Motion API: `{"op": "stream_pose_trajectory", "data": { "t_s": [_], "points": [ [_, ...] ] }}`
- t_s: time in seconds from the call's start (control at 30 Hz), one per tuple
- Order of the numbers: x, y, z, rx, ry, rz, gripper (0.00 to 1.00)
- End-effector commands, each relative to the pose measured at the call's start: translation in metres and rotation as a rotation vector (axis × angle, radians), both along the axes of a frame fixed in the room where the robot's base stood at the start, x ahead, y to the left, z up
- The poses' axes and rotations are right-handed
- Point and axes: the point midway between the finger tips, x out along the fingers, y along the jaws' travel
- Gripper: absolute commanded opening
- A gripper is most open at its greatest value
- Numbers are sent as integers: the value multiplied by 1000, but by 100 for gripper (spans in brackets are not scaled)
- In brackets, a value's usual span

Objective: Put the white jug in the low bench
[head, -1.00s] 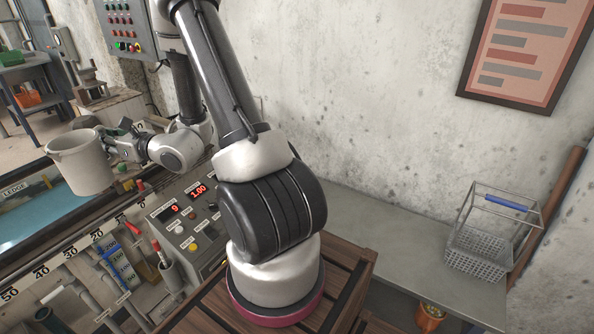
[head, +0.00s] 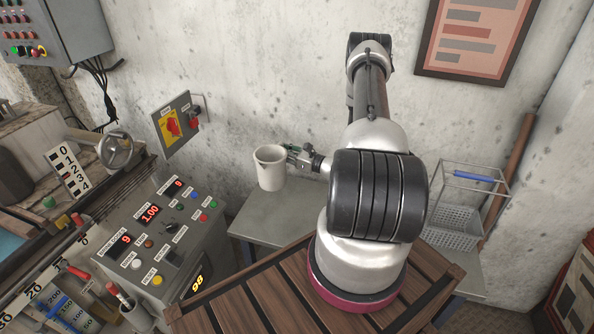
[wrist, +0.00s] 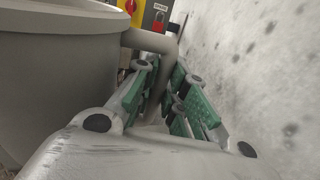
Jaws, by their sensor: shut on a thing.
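The white jug (head: 270,170) is upright in the head view, in front of the wall and over the left part of the low grey bench (head: 258,224). I cannot tell whether its base touches the bench. My gripper (head: 297,153) is at the jug's right side, shut on its handle. In the wrist view the jug's grey-looking wall (wrist: 55,70) fills the left. Its handle (wrist: 150,42) runs between the green finger pads of my gripper (wrist: 166,85). The jug's inside is mostly hidden.
A wire basket (head: 456,225) with a blue handle stands on the bench's right part. A control console (head: 165,235) stands left of the bench. A slatted wooden surface (head: 265,295) lies in front. The wall switch box (head: 172,122) is behind the console.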

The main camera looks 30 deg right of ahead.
Motion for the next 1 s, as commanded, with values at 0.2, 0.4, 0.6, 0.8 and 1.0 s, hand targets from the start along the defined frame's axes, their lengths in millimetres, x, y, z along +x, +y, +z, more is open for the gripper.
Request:
{"op": "stream_pose_trajectory", "data": {
  "t_s": [0.2, 0.4, 0.6, 0.8, 1.0],
  "points": [
    [-34, -23, -62, 10, -4, 27, 0],
    [-42, -26, -79, 11, -6, 36, 0],
    [-42, -25, -99, 11, -4, 35, 0],
    [-41, -25, -126, 11, -4, 35, 0],
    [-41, -25, -152, 12, -5, 35, 0]
  ]
}}
